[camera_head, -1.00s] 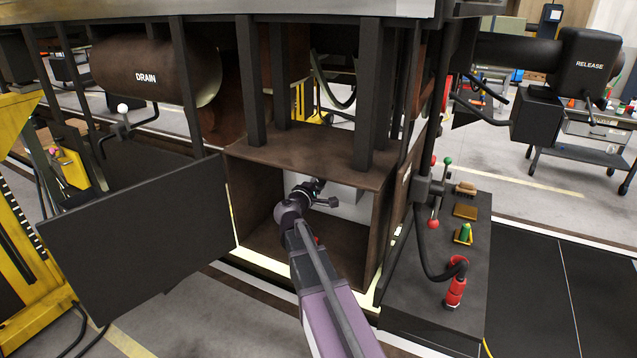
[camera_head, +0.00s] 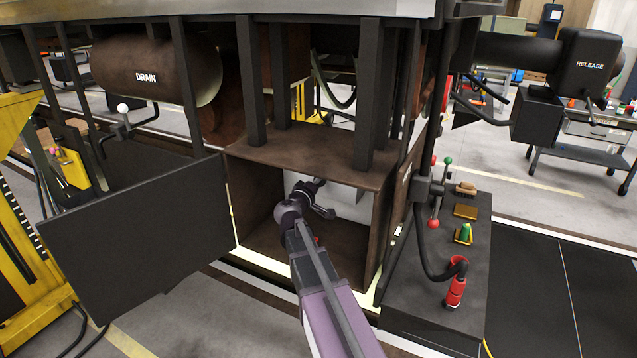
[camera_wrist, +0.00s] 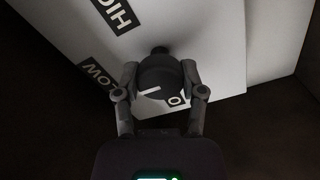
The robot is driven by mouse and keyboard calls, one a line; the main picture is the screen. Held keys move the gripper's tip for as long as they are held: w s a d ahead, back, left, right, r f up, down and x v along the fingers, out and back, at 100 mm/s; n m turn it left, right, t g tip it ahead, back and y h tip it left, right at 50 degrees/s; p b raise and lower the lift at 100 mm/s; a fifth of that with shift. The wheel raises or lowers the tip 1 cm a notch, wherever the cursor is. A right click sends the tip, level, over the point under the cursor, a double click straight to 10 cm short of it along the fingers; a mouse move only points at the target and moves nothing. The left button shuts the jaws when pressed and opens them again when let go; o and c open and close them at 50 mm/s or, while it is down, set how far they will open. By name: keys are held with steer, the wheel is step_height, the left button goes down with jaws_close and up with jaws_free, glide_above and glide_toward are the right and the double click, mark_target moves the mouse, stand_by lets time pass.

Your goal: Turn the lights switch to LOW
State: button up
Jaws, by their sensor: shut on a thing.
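The lights switch is a round dark knob (camera_wrist: 158,75) in the wrist view, in front of a white panel (camera_wrist: 190,30). A white mark shows on the knob's lower face. The panel carries a HIGH label (camera_wrist: 117,12) at the top and a LOW label (camera_wrist: 98,73) at the left. Another label, lower right, is partly hidden. My gripper (camera_wrist: 160,92) has a finger on each side of the knob and is shut on it. In the head view my gripper (camera_head: 318,183) reaches into the open box, and the knob is hidden.
The brown box (camera_head: 255,195) has walls close around my arm. Its dark door (camera_head: 140,235) hangs open at the left. A dark ledge (camera_head: 425,300) at the right holds a red bottle (camera_head: 456,288) and small items. Levers (camera_head: 435,195) stand beside the box.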

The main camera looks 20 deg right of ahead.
steer(key=o, duration=1.1)
steer(key=shift+d, duration=0.1)
steer(key=shift+o, duration=0.2)
steer(key=shift+s, duration=0.1)
steer(key=v, duration=1.2)
steer(key=shift+f, duration=0.1)
